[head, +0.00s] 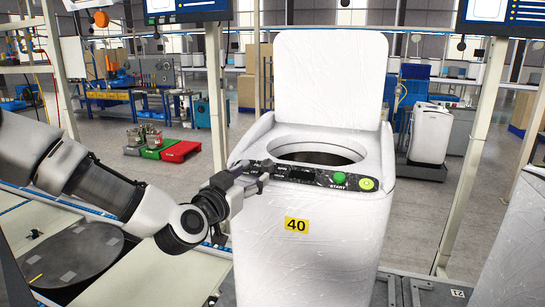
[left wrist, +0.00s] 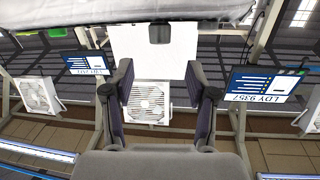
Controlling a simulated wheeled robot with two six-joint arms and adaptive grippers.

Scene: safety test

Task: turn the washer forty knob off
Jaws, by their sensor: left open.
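The washer (head: 310,245) is white, wears a yellow label reading 40 and has its lid (head: 330,80) raised. Its dark control panel (head: 310,175) carries a green START button (head: 340,178) and a yellow-green round button (head: 367,184). My left gripper (head: 258,175) is at the panel's left end and covers part of it. I cannot make out the knob in the head view. In the left wrist view, the two fingers of my left gripper (left wrist: 160,85) are apart, with nothing between them. A small dark block (left wrist: 160,34) shows beyond the fingertips, possibly the knob. My right gripper is not in view.
Another white machine (head: 515,245) stands at the right edge. A frame post (head: 468,160) rises between the two. A round dark plate (head: 70,255) lies at lower left, under my left arm. Red and green trays (head: 180,151) sit on the floor behind.

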